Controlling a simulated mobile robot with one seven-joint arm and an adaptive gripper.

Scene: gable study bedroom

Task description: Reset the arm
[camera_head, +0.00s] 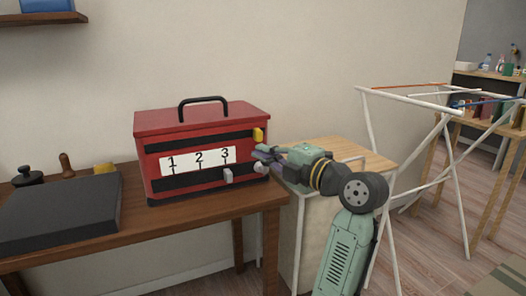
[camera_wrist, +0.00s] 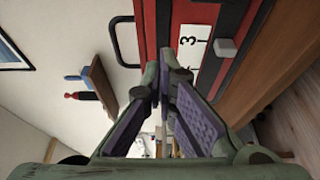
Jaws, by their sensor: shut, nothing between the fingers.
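My gripper (camera_head: 258,155) is at the right side of a red box (camera_head: 201,119) with a black top handle, in the head view. It points left, close to the box's front right edge; whether it touches the box cannot be told. In the wrist view my gripper (camera_wrist: 163,85) has its purple-padded fingertips together with nothing between them. The box front has a white 1-2-3 scale (camera_head: 197,160) between two black slots. A yellow tab (camera_head: 258,135) sits at the right end of the upper slot. A grey knob (camera_head: 227,175) sits on the lower slot near 3.
The box stands on a brown wooden table (camera_head: 150,226). A dark flat slab (camera_head: 60,212) lies on its left. A light-topped cabinet (camera_head: 365,153) and a white drying rack (camera_head: 405,102) stand at the right, near my arm. Space above the box is clear.

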